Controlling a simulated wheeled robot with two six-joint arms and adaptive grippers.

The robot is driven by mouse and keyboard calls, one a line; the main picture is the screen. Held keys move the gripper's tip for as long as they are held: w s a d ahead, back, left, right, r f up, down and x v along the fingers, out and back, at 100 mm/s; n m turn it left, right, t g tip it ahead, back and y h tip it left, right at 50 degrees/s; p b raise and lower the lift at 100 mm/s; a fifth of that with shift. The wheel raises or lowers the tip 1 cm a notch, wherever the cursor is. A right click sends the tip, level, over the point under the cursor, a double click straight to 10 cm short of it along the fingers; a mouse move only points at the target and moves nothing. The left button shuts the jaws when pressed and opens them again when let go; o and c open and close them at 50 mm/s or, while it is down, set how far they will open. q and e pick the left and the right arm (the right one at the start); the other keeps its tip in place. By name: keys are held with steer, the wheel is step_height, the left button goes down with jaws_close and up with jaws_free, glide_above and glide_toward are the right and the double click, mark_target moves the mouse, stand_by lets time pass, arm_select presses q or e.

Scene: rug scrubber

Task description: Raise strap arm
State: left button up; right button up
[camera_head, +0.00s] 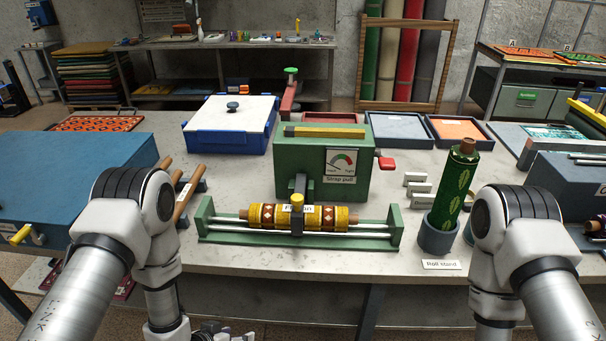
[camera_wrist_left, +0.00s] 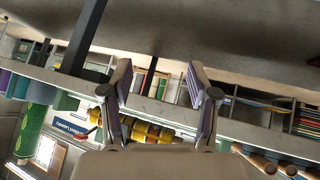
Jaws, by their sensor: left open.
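The green strap pull machine (camera_head: 322,165) stands mid-table with a gauge on its front. A dark strap arm (camera_head: 297,186) with a yellow knob (camera_head: 297,200) comes down from its front and lies across the yellow patterned roll (camera_head: 262,214). The roll lies level in a green cradle (camera_head: 398,222). My left gripper (camera_head: 220,333) is at the bottom edge of the head view, below and in front of the table, apart from the arm. In the left wrist view its fingers (camera_wrist_left: 160,92) are spread and empty, with the yellow roll (camera_wrist_left: 150,133) beyond. My right gripper is out of sight.
A green roll (camera_head: 452,195) stands upright in the roll stand (camera_head: 438,238) at right. Wooden-handled tools (camera_head: 184,196) lie left of the cradle. A blue box (camera_head: 230,130) is behind. The table's front strip (camera_head: 300,262) is bare.

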arm_select(q)
steer(key=w+d+r+m+t+h, duration=0.1)
steer(key=w+d+r+t+h, duration=0.15)
steer(key=w, duration=0.25)
steer(key=w+d+r+m+t+h, duration=0.1)
steer(key=w+r, duration=0.3)
steer(key=w, duration=0.2)
steer(key=m+t+h, duration=0.2)
steer(key=m+h, duration=0.3)
steer(key=m, duration=0.1)
glide_toward(292, 201)
steer(key=x, duration=0.4)
steer(key=shift+d+r, duration=0.2)
steer(key=shift+n, duration=0.3)
steer(key=p+x, duration=0.1)
steer(key=x, duration=0.6)
steer(key=shift+w+d+f, duration=0.15)
jaws_close()
